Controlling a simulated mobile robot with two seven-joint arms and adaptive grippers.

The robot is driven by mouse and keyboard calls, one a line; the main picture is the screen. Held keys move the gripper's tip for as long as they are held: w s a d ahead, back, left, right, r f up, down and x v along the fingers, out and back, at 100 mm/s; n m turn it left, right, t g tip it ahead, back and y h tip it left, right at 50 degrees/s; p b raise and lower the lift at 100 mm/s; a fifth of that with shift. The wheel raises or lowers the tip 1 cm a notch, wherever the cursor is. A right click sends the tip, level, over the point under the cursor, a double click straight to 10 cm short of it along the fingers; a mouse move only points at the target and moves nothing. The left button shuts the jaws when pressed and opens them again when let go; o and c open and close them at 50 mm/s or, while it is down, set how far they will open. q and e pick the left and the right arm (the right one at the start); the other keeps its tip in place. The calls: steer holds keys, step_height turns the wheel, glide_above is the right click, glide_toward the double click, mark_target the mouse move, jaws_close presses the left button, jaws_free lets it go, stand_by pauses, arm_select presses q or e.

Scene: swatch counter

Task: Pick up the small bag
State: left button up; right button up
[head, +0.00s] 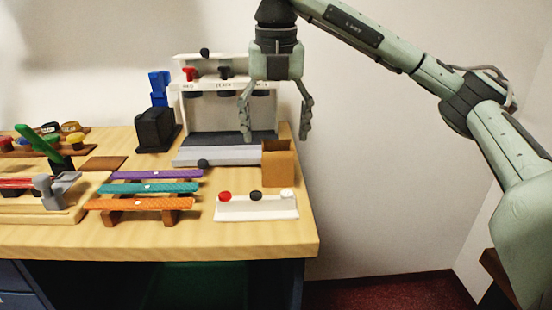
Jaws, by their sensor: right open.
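A small brown open-topped container (278,166), which looks like a small paper bag, stands upright at the right end of the table. No other thing that looks like a bag is clear to me. My right gripper (275,125) hangs from above with its fingers spread open and pointing down. It is empty and appears above the brown container in the picture, in front of the white rack. How far apart they are in depth, I cannot tell. My left gripper is not in view.
A white rack (183,112) with knobs stands behind, with a pale grey step (215,157) before it. A white stand (256,208) with several coloured knobs is in front. Purple, teal and orange strips (130,205) lie left. The wooden table (200,238) ends just right of the container.

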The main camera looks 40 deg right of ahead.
mark_target(277, 144)
step_height(277, 144, down, 3)
steer(key=shift+s+f+b, duration=0.1)
steer(key=shift+b, duration=0.2)
step_height(277, 144, down, 3)
steer(key=shift+d+f, duration=0.15)
steer(key=shift+f, duration=0.45)
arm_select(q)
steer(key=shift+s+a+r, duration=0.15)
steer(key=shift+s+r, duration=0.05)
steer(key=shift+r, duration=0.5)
arm_select(e)
steer(key=c, duration=0.9)
